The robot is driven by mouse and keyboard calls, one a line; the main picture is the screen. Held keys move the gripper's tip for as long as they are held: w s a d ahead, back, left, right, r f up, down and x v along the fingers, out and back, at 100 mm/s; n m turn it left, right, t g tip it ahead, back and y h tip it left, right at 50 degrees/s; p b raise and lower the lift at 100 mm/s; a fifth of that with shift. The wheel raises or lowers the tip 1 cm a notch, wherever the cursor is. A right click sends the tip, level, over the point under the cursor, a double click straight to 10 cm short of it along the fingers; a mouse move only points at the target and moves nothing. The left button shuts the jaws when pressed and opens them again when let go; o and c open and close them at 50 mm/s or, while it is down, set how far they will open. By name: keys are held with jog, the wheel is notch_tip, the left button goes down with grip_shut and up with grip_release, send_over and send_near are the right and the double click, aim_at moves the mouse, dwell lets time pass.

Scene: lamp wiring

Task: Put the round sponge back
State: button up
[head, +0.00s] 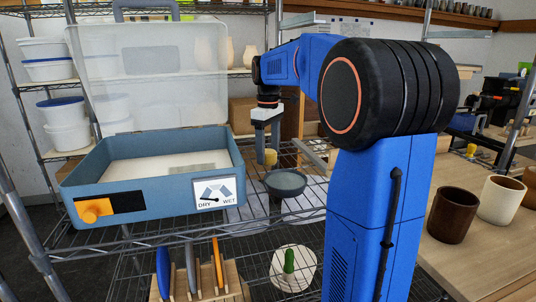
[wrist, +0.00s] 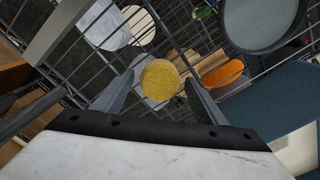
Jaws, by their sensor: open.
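The round sponge (wrist: 160,78) is yellow and speckled. In the wrist view it shows between the two fingertips of my gripper (wrist: 157,92), with a finger on either side. My gripper is open; I cannot tell whether either finger touches the sponge. In the head view the sponge (head: 270,157) shows just under my gripper (head: 267,146), above the wire shelf and behind a grey-blue bowl (head: 286,184). The bowl also shows at the upper right of the wrist view (wrist: 262,20). Whether anything supports the sponge is unclear.
A blue box (head: 150,200) with a raised clear lid, an orange knob and a DRY/WET dial stands left of the bowl. A wooden rack (head: 205,292) with upright tools is on the shelf below. Brown and cream cups (head: 452,215) stand on the right-hand table.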

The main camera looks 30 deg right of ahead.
aim_at(268, 151)
jog(key=shift+r, duration=3.2)
jog(key=shift+s, duration=0.1)
